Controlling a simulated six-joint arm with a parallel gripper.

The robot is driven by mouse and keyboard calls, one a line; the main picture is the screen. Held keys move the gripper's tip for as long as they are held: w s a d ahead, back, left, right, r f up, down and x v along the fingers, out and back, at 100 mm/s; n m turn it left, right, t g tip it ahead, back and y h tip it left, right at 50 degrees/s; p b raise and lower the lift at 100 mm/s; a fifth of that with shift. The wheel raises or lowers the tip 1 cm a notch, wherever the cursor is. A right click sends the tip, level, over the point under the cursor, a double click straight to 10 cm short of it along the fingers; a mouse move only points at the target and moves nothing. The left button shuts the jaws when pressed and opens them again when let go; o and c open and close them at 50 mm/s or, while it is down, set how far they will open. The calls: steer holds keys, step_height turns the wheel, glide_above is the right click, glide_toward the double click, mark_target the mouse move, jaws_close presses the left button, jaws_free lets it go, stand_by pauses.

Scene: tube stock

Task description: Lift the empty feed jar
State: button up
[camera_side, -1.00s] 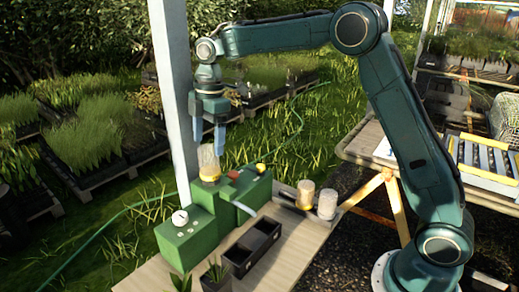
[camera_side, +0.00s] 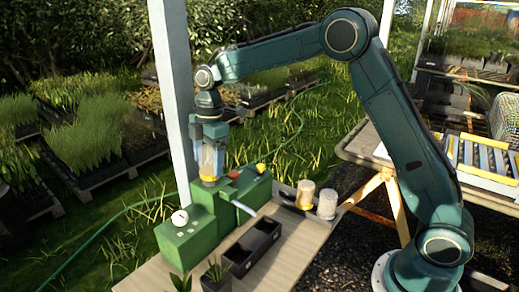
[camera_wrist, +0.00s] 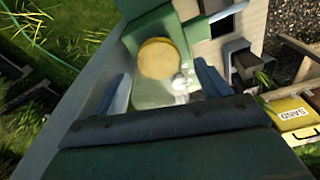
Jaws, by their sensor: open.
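The feed jar (camera_side: 209,172) is clear with a yellow base and stands upright on the green machine (camera_side: 203,215). It looks empty in the side view. In the wrist view its round yellow base (camera_wrist: 158,58) shows ahead of my fingers. My gripper (camera_side: 211,160) points straight down over the jar, with its pale blue fingers on either side of the jar's upper part. The wrist view shows the gripper (camera_wrist: 158,84) with its fingers wide apart. I cannot tell whether either finger touches the jar.
Two filled jars, one tan (camera_side: 305,193) and one whitish (camera_side: 327,204), stand right of the machine. A black divided tray (camera_side: 250,249) lies in front. A pale post (camera_side: 172,90) rises close to the left of my gripper. A yellow SAND box (camera_wrist: 296,113) shows in the wrist view.

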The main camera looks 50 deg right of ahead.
mark_target(207, 147)
steer(key=shift+c, duration=0.3)
steer(key=c, duration=1.1)
steer(key=shift+r, duration=0.15)
steer(key=shift+r, duration=1.75)
steer(key=s, duration=1.8)
steer(key=shift+f, duration=0.1)
